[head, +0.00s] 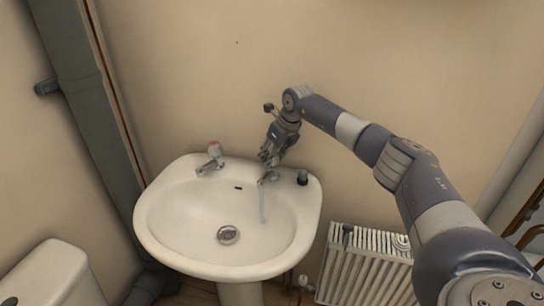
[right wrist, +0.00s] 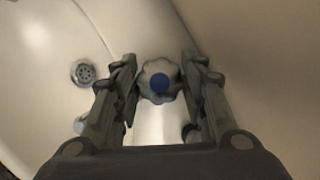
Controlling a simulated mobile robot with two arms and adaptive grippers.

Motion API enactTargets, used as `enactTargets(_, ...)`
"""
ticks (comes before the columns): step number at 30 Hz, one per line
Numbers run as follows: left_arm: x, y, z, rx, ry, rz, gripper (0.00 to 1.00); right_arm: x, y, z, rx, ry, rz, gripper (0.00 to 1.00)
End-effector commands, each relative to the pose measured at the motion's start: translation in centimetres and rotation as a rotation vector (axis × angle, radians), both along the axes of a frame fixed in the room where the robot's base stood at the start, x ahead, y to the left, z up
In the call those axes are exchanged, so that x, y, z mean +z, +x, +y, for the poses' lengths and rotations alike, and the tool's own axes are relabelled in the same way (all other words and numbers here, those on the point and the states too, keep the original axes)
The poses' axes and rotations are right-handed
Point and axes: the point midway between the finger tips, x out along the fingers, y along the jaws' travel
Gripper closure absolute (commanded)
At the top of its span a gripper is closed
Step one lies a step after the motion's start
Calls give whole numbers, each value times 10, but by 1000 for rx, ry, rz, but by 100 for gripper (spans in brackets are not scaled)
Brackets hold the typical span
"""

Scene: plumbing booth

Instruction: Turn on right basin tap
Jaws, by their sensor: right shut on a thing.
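The right basin tap (head: 269,178) stands at the back right of the white basin (head: 160,215). A thin, pale bluish stream of water (head: 262,207) falls from its spout into the bowl. In the head view my right gripper (head: 269,157) reaches down over this tap and hides its handle. In the right wrist view the tap's lobed handle (right wrist: 160,82) with a blue cap sits between the fingers of my right gripper (right wrist: 158,70), which is shut on it. My left gripper is not in view.
The left tap (head: 212,157), with a red-marked top, stands at the back left of the basin. A small dark object (head: 302,178) sits on the right rim. A radiator (head: 360,265) is on the wall at lower right, and a toilet cistern (head: 52,270) is at lower left.

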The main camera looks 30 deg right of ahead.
Motion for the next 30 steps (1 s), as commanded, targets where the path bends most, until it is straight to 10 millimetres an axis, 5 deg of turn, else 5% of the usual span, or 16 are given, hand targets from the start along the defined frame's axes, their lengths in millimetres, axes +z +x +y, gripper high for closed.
enactTargets(15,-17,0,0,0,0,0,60,-2,1,-1,438,1,1,85)
enactTargets(30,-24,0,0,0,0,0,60,-1,1,-1,603,-2,2,85)
